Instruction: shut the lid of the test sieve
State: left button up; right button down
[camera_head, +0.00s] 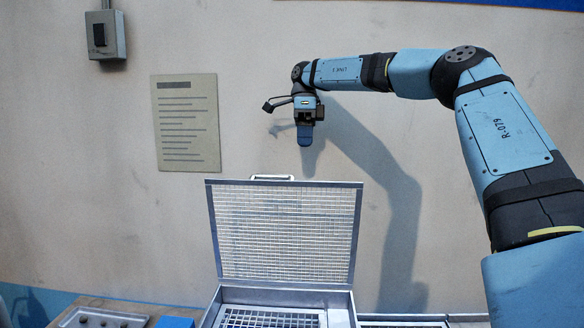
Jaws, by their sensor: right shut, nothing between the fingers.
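The test sieve is a grey metal box (340,300) at the bottom middle with a dark grid inside. Its lid (283,230), a framed mesh panel, stands raised and nearly upright at the back of the box. A pale handle (272,177) sits on the lid's top edge. My right gripper (305,140) is shut and empty. In the picture it is above the lid, right of the handle, and apart from it. How far it is in depth from the lid I cannot tell. My left gripper is not in view.
A tray with dark round items (72,316) and a blue block (175,322) lie left of the sieve. Another grid (400,323) shows at its right. A wall behind carries a notice (186,122) and a switch box (105,35).

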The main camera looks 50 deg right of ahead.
aim_at(306, 196)
jog(key=x, duration=0.6)
jog(key=p+x, duration=0.1)
jog(key=x, duration=0.2)
jog(key=shift+s+f, duration=0.25)
jog(key=shift+s, duration=0.25)
jog(key=shift+f, duration=0.1)
